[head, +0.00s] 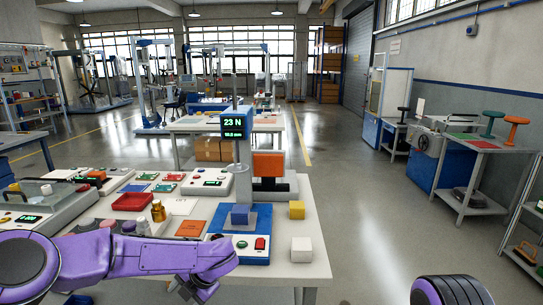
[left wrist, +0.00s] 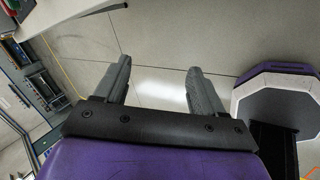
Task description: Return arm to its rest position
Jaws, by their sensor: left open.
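My left arm (head: 130,254) is purple and stretches from the left along the table's front edge in the head view. Its wrist end is low, in front of the test stand. My left gripper (left wrist: 158,66) shows in the left wrist view with its two grey fingers apart and nothing between them. Bare grey floor lies beyond the fingers. Part of my right arm (head: 452,291) shows at the bottom right of the head view. My right gripper is out of view.
The white table (head: 315,235) holds a force test stand (head: 237,165), a yellow cube (head: 297,210), a white cube (head: 301,249), a red tray (head: 133,202) and brass weights (head: 158,211). My left arm is close to its front edge. Floor (head: 375,220) to the right is clear.

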